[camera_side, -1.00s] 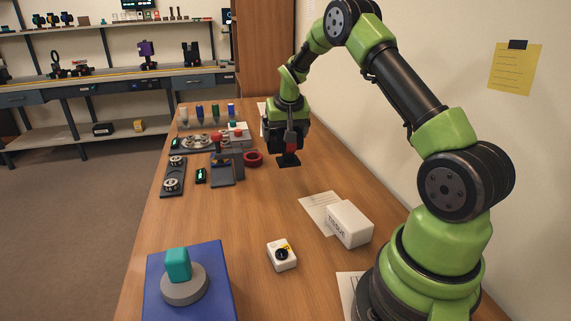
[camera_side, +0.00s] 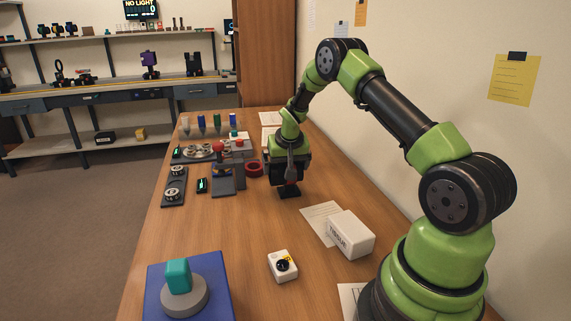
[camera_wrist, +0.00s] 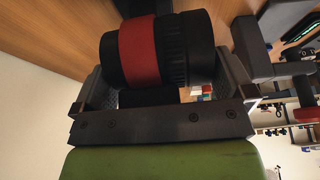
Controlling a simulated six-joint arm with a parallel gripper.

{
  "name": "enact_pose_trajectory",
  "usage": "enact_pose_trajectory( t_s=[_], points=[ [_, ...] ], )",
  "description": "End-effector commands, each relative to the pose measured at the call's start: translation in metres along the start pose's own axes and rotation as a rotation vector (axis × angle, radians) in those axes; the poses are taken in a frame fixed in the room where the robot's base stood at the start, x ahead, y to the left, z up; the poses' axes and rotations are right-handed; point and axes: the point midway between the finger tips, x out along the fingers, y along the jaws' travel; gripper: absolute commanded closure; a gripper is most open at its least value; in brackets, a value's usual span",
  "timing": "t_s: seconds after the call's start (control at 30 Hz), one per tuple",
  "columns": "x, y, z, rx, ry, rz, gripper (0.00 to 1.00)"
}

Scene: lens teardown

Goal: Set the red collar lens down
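The red collar lens (camera_wrist: 140,52) is a black cylinder with a red band, lying across the wrist view between my gripper's two fingers. My gripper (camera_wrist: 165,80) appears shut on it. In the side view my gripper (camera_side: 288,180) points down over the wooden table, right of the red ring. The lens's dark lower end (camera_side: 289,192) shows beneath the fingers, low at the tabletop. I cannot tell whether it touches the wood. Most of its red band is hidden by the fingers in the side view.
A dark red ring (camera_side: 254,168) and a grey stand (camera_side: 223,182) are left of my gripper. A tissue box (camera_side: 351,235) on paper, a white box with a black knob (camera_side: 283,266) and a blue mat (camera_side: 217,269) are nearer. Bare wood lies between them.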

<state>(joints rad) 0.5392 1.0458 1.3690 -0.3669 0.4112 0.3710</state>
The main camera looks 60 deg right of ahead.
Motion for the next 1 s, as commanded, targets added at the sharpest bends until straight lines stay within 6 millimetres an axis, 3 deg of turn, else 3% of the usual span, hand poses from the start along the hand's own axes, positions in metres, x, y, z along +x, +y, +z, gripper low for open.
enact_pose_trajectory(
  t_s=[0.27, 0.7, 1.0],
  points=[
    [-0.008, 0.0, -0.002, 0.001, 0.001, 0.0, 0.0],
    [-0.091, 0.0, -0.002, 0.001, 0.004, -0.002, 0.0],
    [-0.127, -0.002, 0.0, -0.003, 0.002, -0.005, 0.0]
  ],
)
